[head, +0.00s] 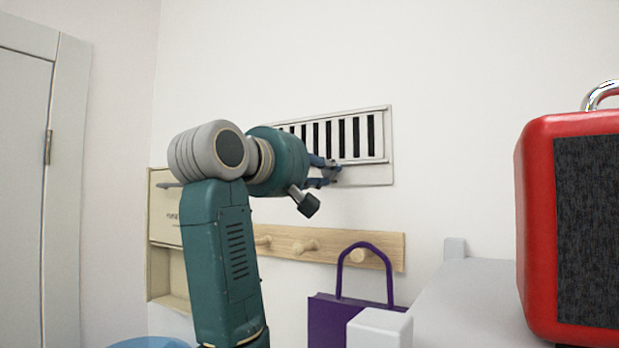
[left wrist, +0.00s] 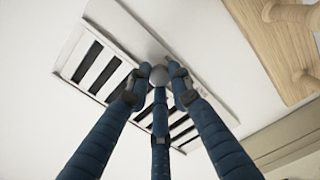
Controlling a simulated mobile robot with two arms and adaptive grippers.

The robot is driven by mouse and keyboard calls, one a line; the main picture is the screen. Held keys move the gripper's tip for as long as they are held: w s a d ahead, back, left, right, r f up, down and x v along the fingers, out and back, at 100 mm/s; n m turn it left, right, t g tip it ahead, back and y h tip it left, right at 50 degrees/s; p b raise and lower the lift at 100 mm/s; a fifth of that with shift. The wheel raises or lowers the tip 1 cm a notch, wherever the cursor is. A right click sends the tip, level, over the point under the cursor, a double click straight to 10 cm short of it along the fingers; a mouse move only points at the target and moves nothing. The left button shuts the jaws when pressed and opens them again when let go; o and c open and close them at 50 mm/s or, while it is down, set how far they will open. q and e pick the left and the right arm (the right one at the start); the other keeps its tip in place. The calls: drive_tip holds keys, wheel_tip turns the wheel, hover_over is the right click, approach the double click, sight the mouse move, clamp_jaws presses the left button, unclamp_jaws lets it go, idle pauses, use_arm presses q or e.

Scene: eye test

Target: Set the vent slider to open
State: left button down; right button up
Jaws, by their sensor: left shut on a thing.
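The vent (head: 377,173) is a pale metal plate on the wall with a row of dark slots. It also shows in the left wrist view (left wrist: 92,92). The vent slider's round grey knob (left wrist: 158,76) sits by the plate's lower edge. My left gripper (head: 333,173) is at the vent's lower strip, and in the left wrist view (left wrist: 160,84) its blue fingers are closed around the knob. The slots that show are dark between pale bars. My left arm hides the vent's left end in the head view. My right gripper is not in view.
Below the vent is a wooden peg rail (head: 335,247), with a purple bag (head: 330,318) at its right peg. A red box with a dark front (head: 537,225) stands at the right by a pale surface (head: 470,300). A beige wall box (head: 160,275) and a door (head: 20,200) are left.

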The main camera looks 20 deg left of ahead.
use_arm(q)
drive_tip(key=shift+f, duration=0.15)
drive_tip(key=c, duration=1.5)
unclamp_jaws()
drive_tip(key=shift+d, duration=0.2)
drive_tip(key=shift+c, duration=0.2)
drive_tip(key=shift+s, duration=0.15)
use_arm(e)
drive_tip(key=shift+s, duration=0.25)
use_arm(q)
drive_tip(key=s+a, duration=0.1)
drive_tip(key=s, duration=1)
drive_tip(key=shift+s+a, duration=0.4)
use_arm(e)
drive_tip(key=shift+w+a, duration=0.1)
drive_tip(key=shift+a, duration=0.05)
use_arm(q)
drive_tip(key=shift+d, duration=0.2)
drive_tip(key=shift+a, duration=0.1)
